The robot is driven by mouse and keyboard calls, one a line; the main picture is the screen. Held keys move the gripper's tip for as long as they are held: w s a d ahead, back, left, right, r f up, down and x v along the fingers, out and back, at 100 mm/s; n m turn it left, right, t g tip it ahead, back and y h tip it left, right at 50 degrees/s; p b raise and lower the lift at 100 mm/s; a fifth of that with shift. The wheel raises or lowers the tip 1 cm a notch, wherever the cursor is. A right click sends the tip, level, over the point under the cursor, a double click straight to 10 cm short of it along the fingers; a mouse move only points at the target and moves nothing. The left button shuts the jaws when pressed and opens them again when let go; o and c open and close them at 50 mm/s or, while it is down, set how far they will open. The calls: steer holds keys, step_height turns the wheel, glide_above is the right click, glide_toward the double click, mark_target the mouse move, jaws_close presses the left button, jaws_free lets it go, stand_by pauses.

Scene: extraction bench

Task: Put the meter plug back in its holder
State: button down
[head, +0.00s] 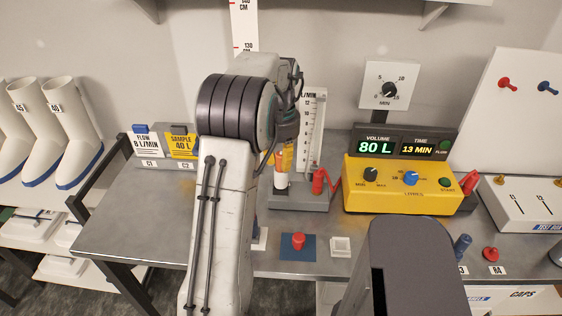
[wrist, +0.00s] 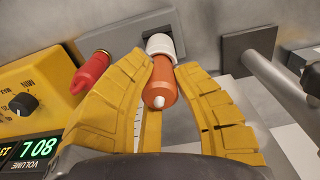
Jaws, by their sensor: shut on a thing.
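My gripper (head: 284,160) points down over the grey base (head: 310,202) of the upright scale. Its yellow fingers, also in the wrist view (wrist: 167,72), are shut on an orange plug (wrist: 162,92) with a small white nub on the near end. A white collar or cap (wrist: 160,44) is at the plug's far end. In the head view the white part (head: 281,182) hangs or stands just above the base; I cannot tell whether it touches. No separate empty holder is clear.
The yellow pump box (head: 402,186) with its display (head: 407,145) stands right of the base. A red knob (head: 298,240) on a blue pad and a white square (head: 340,246) lie in front. The bench's left part (head: 145,215) is clear.

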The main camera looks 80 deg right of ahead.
mark_target(282, 153)
steer(key=shift+r+p, duration=1.9)
steer(key=shift+r, duration=0.3)
